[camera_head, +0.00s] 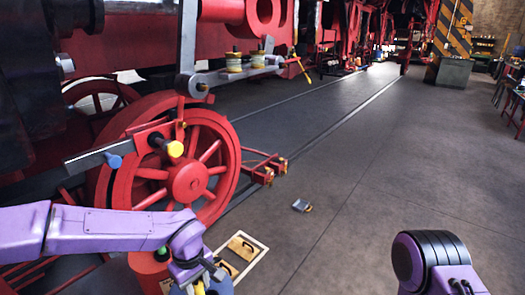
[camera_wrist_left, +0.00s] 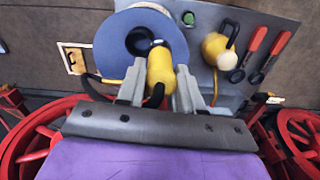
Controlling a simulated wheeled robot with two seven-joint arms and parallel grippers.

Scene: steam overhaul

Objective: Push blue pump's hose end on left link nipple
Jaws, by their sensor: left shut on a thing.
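My left gripper (camera_wrist_left: 159,82) is shut on a yellow cylindrical piece (camera_wrist_left: 160,68) with a dark tip, which looks like the hose end. A blue disc (camera_wrist_left: 113,52), likely part of the blue pump, lies right behind it; in the head view blue (camera_head: 222,286) shows beside my left gripper (camera_head: 200,282) at the bottom. A grey link bar (camera_head: 90,160) at the red wheel carries a blue knob (camera_head: 113,160) and a yellow-capped part (camera_head: 175,148); I cannot tell which is the left nipple. The gripper is below and apart from them.
The spoked red wheel (camera_head: 187,182) stands beside my left arm. A small grey object (camera_head: 301,205) lies on the otherwise open floor.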

